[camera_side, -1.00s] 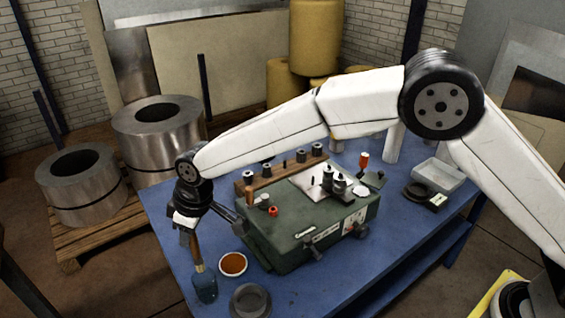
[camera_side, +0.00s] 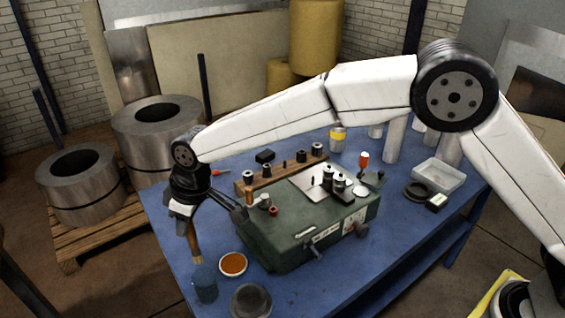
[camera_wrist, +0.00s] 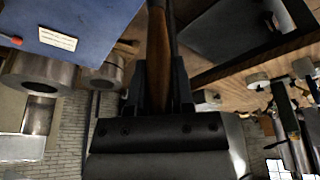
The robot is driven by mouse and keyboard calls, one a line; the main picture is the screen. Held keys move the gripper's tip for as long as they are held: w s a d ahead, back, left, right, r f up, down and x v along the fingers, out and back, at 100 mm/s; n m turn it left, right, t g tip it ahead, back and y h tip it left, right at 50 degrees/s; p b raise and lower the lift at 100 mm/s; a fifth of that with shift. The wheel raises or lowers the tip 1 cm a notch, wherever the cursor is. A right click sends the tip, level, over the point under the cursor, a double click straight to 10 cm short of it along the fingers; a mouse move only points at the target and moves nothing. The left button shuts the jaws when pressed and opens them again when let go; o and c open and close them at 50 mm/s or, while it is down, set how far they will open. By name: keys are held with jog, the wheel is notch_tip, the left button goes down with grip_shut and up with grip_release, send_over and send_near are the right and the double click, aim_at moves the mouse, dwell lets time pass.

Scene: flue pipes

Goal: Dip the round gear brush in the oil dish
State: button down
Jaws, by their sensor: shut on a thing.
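My gripper (camera_side: 187,222) is shut on the wooden handle of the round brush (camera_side: 195,246), which hangs down nearly upright at the left front of the blue table. The brush's lower end is at the rim of a dark blue cup (camera_side: 205,287); I cannot tell whether its tip is still inside. In the wrist view the brown handle (camera_wrist: 158,55) runs between the dark fingers. The oil dish (camera_side: 233,264), a small round dish with orange-brown content, sits right of the cup, apart from the brush.
A dark round pot (camera_side: 250,300) stands in front of the dish. A green machine (camera_side: 310,225) with a wooden rack of spools (camera_side: 280,170) fills the table's middle. A clear tray (camera_side: 438,175) lies at the right. The table's left edge is close to the cup.

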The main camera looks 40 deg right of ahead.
jog(key=shift+r, duration=1.1)
jog(key=shift+d+f, duration=0.1)
dwell(0.5)
jog(key=w+d+f, duration=0.4)
jog(key=d+f, duration=0.3)
jog(key=d, duration=0.1)
jog(key=shift+d+f, duration=0.25)
jog(key=shift+d, duration=0.15)
jog(key=shift+f, duration=0.15)
jog(key=shift+f, duration=2.8)
jog(key=shift+f, duration=0.55)
